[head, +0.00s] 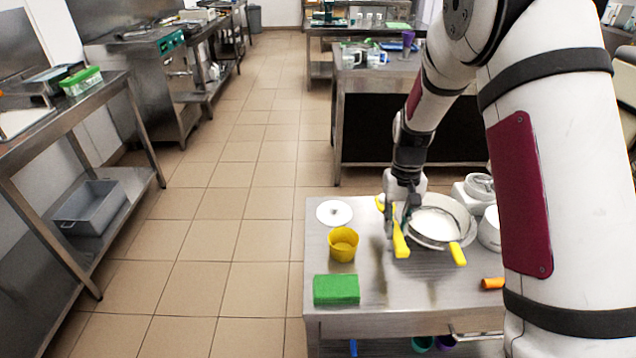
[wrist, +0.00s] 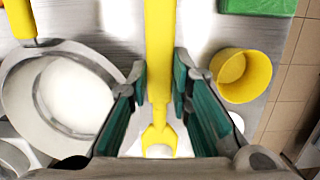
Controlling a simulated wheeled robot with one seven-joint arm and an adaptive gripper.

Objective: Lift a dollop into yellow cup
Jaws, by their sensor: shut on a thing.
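My gripper (head: 391,222) is shut on a yellow-handled tool (head: 401,244), just left of the round metal pan. In the wrist view the tool's yellow handle (wrist: 160,45) runs between the green-padded fingers, with a forked yellow part below. The tool's working end cannot be made out. The metal pan (head: 463,241) holds a smooth white mass (head: 432,222); it is at the left in the wrist view (wrist: 25,95). The yellow cup (head: 343,246) stands upright on the table, left of my gripper; it is at the right in the wrist view (wrist: 243,78). No white shows in it.
A green block (head: 336,290) lies in front of the cup, and a white round lid (head: 334,212) lies behind it. Another yellow handle (head: 457,254) sticks out from the pan's front. An orange object (head: 492,283) lies at the right. The table's left edge is close to the cup.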

